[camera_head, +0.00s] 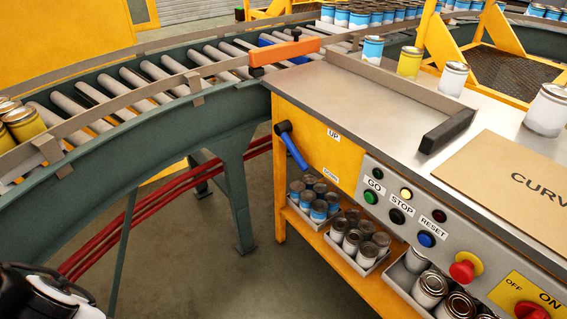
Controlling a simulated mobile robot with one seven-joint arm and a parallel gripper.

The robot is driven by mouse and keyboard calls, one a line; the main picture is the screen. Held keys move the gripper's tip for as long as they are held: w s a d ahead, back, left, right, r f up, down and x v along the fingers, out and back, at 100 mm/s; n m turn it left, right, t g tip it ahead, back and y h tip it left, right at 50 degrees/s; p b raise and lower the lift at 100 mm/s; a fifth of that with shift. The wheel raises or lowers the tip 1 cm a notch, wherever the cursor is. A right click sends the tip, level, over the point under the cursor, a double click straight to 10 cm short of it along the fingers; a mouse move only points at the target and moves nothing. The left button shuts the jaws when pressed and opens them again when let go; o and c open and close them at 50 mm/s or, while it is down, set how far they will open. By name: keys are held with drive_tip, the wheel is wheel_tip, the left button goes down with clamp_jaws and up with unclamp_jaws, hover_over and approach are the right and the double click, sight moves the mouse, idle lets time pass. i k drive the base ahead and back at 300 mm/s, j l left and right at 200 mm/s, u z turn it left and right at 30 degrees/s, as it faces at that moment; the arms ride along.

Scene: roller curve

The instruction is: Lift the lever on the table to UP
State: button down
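The lever (294,152) is on the yellow side panel of the table (340,90). It has a blue handle and a dark pivot at its upper left end. The handle slants down and to the right from the pivot. A label reading UP (333,135) is right of the lever, and a second small label (330,175), too small to read surely, is near the handle's lower end. A black and white part of my own arm shows at the bottom left corner, well apart from the lever. My gripper's fingers are not in view.
A curved roller conveyor (215,120) with an orange bar (284,51) across it runs along the left and back. Cans stand on shelves under the lever. A button panel (425,225) is to the right. The floor (215,270) in front is clear.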

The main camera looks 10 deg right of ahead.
sight(282, 129)
drive_tip(key=i+j, duration=0.1)
drive_tip(key=j, duration=0.2)
drive_tip(key=i+j+z, duration=0.15)
drive_tip(key=j, duration=0.2)
drive_tip(key=i+j, duration=0.1)
drive_tip(key=j, duration=0.25)
drive_tip(key=i, duration=0.5)
drive_tip(key=l+z, duration=0.05)
